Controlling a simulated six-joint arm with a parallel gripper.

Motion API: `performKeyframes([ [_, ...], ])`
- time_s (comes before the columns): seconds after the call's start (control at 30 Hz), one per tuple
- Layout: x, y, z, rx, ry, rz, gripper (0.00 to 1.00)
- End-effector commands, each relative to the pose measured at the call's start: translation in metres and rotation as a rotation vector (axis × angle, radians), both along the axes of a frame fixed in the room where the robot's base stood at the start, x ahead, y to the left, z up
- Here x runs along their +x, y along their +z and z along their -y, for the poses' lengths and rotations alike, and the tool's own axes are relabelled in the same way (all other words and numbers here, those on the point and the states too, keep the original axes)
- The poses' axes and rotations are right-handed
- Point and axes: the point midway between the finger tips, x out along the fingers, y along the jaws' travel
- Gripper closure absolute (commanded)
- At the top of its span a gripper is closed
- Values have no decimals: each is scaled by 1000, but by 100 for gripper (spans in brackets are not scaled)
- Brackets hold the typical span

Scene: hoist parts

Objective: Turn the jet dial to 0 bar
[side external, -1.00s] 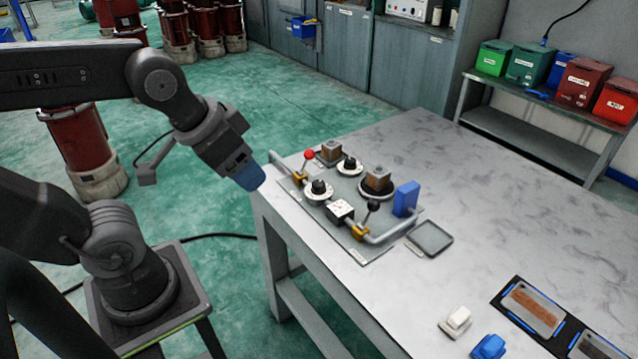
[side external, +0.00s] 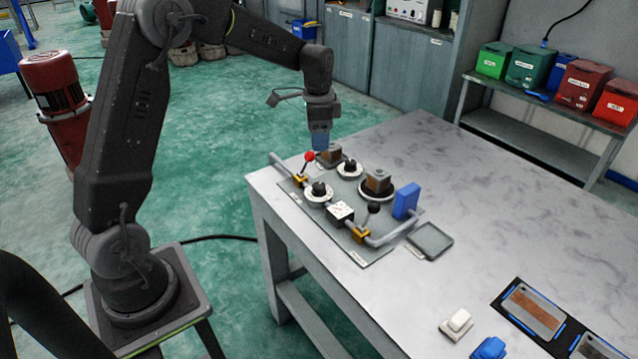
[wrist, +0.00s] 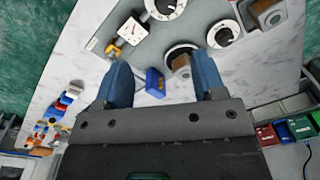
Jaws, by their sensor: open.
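Two white dials with black knobs are on the grey panel (side external: 345,238): a nearer one (side external: 318,193) and a farther one (side external: 349,169). In the wrist view they appear at the top (wrist: 165,6) and right of centre (wrist: 223,35). Their labels and settings are too small to read, so I cannot tell which is the jet dial. My gripper (side external: 320,146) points down above the panel's far left part, clear of both dials. In the wrist view its blue fingers (wrist: 163,72) are spread wide with nothing held between them.

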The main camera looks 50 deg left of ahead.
Motion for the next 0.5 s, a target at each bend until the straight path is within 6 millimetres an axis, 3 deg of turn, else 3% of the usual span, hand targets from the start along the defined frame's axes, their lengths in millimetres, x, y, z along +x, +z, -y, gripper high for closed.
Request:
performKeyframes([
  [0.1,7,-15,-10,-7,-24,-21,37],
  [0.33,9,-34,-12,-10,-33,-28,37],
  [0.5,8,-67,-12,-9,-32,-30,37],
])
